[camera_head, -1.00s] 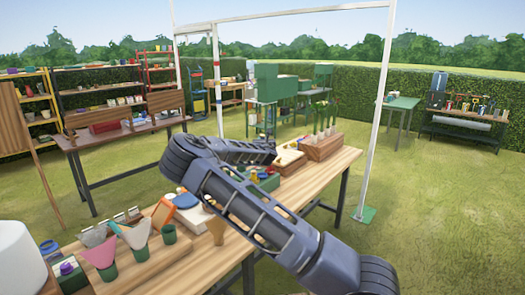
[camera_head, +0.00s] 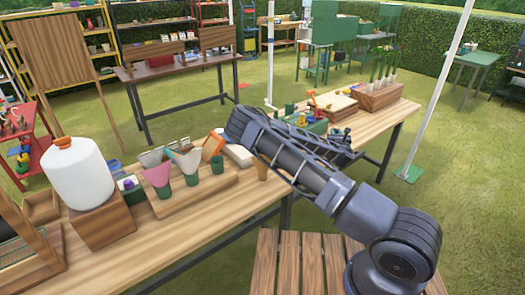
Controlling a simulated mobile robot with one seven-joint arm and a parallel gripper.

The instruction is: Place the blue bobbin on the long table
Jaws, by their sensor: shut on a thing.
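The long wooden table (camera_head: 190,228) runs from the lower left to the upper right, with much of its front part bare. My gripper (camera_head: 342,140) is a small dark shape beyond my forearm, over the right part of this table, near the green tray (camera_head: 308,127). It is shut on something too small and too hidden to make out. I cannot pick out the blue bobbin with certainty. Small red, yellow and blue items sit in and around the green tray.
A white jug (camera_head: 78,175) stands on a wooden block at the left. Several small pots and cones stand on a board (camera_head: 200,196) mid-table. A planter box (camera_head: 380,97) is at the far right end. A slatted wooden surface (camera_head: 290,265) is in front. A white post (camera_head: 435,90) rises behind.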

